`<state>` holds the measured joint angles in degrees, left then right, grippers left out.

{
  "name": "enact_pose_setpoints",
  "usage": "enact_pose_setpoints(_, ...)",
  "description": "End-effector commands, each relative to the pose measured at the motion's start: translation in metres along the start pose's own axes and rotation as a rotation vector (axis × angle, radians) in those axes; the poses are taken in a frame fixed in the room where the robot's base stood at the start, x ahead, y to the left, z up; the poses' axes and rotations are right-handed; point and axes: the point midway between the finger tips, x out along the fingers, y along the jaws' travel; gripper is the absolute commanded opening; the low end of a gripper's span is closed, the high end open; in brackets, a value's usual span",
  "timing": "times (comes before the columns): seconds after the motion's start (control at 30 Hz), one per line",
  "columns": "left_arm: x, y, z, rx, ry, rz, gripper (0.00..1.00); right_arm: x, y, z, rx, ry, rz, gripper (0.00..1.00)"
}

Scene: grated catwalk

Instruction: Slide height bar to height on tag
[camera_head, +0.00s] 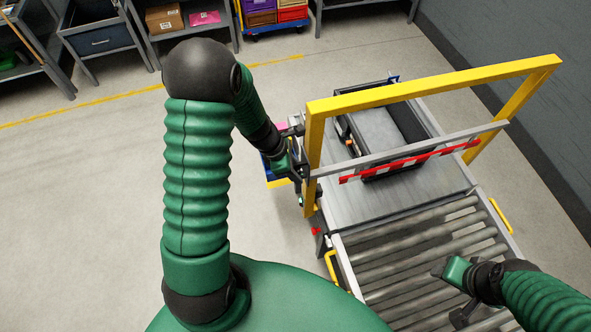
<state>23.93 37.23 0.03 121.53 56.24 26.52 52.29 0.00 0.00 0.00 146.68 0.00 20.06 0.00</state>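The height bar (415,148) is a thin grey bar that spans the yellow gantry frame (435,84). A red and white striped strip (408,158) runs along it. My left gripper (299,168) is at the left post of the frame, by the bar's left end. Its fingers are small and partly hidden against the post, so I cannot tell whether they hold the bar's end. My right gripper (449,288) is over the rollers at lower right, away from the bar; its finger opening is unclear. I cannot make out a readable height tag.
A dark open bin (385,130) stands on the metal plate behind the bar. The roller conveyor (420,255) is in front, with yellow side handles (334,268). Shelves with boxes (164,18) line the back. A grey wall (525,70) is at right. The left floor is clear.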

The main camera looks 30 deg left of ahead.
Motion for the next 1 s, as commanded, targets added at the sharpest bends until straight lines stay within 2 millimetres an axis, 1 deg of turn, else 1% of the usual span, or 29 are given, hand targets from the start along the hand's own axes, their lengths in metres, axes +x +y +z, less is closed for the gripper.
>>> enact_pose_setpoints(0.1,-0.0001,0.0001,0.0001,0.0,0.0,0.0,0.33,0.0,0.0,0.0,0.0,0.0,0.0,0.56)
enact_pose_setpoints(0.3,-0.0005,-0.0001,-0.0001,0.0,0.0,0.0,0.07,0.0,0.0,0.0,0.0,0.0,0.0,0.56)
enact_pose_setpoints(0.37,-0.0006,0.0,0.0,0.0,0.0,0.0,0.0,0.0,0.0,0.0,0.0,0.0,0.0,0.56)
enact_pose_setpoints(1.0,-0.0013,0.0013,-0.0002,-0.001,0.0,0.003,0.0,-0.0001,0.0,0.0,0.0,0.0,0.0,0.56)
